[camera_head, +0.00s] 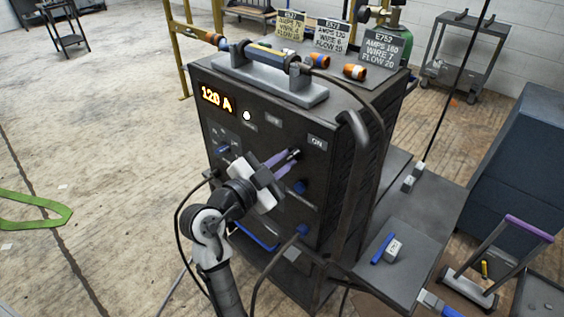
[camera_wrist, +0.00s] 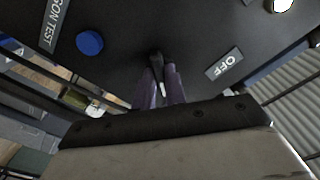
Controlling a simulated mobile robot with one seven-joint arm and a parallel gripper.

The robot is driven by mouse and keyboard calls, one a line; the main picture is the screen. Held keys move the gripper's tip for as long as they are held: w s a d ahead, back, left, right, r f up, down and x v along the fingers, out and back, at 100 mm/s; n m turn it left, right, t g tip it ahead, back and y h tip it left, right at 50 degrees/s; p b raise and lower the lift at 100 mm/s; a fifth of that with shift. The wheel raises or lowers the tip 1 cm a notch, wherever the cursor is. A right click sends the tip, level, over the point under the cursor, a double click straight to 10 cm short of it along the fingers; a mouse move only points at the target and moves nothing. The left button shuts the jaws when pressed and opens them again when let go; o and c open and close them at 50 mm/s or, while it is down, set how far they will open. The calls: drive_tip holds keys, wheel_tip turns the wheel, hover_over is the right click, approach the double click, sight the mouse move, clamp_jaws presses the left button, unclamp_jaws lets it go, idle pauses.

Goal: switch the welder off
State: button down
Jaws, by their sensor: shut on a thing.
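The welder (camera_head: 350,168) is a dark box with a lit orange "120 A" display (camera_head: 217,99) on its front panel. An "ON" label (camera_head: 317,141) sits at the panel's upper right. My gripper (camera_head: 293,156) is at the panel just below that label. In the wrist view, my gripper's purple fingers (camera_wrist: 164,86) are closed around a small black switch lever (camera_wrist: 156,60). The fingers partly cover the lever, so its exact tilt is hard to tell.
A blue knob (camera_head: 300,187) is just below my gripper, and another blue knob (camera_head: 222,149) is further left. A torch (camera_head: 272,56) rests in a cradle on top, near settings cards (camera_head: 332,36). A cable hangs down the right side. A side shelf (camera_head: 415,205) juts out right.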

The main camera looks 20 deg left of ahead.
drive_tip(key=n, duration=0.4)
drive_tip(key=shift+d, duration=0.1)
drive_tip(key=n+p, duration=0.1)
drive_tip(key=n, duration=0.2)
drive_tip(key=shift+n+p, duration=0.3)
drive_tip(key=shift+n, duration=0.1)
drive_tip(key=n+p, duration=0.2)
drive_tip(key=n, duration=0.2)
drive_tip(key=shift+r+p, duration=0.1)
drive_tip(key=shift+p, duration=0.2)
drive_tip(key=shift+s+n+p, duration=0.1)
drive_tip(key=shift+n+p, duration=0.9)
drive_tip(key=shift+n, duration=0.6)
drive_tip(key=c, duration=1.5)
unclamp_jaws()
drive_tip(key=shift+o, duration=0.2)
drive_tip(key=b+v, duration=0.2)
drive_tip(key=v, duration=1.1)
drive_tip(key=shift+s, duration=0.4)
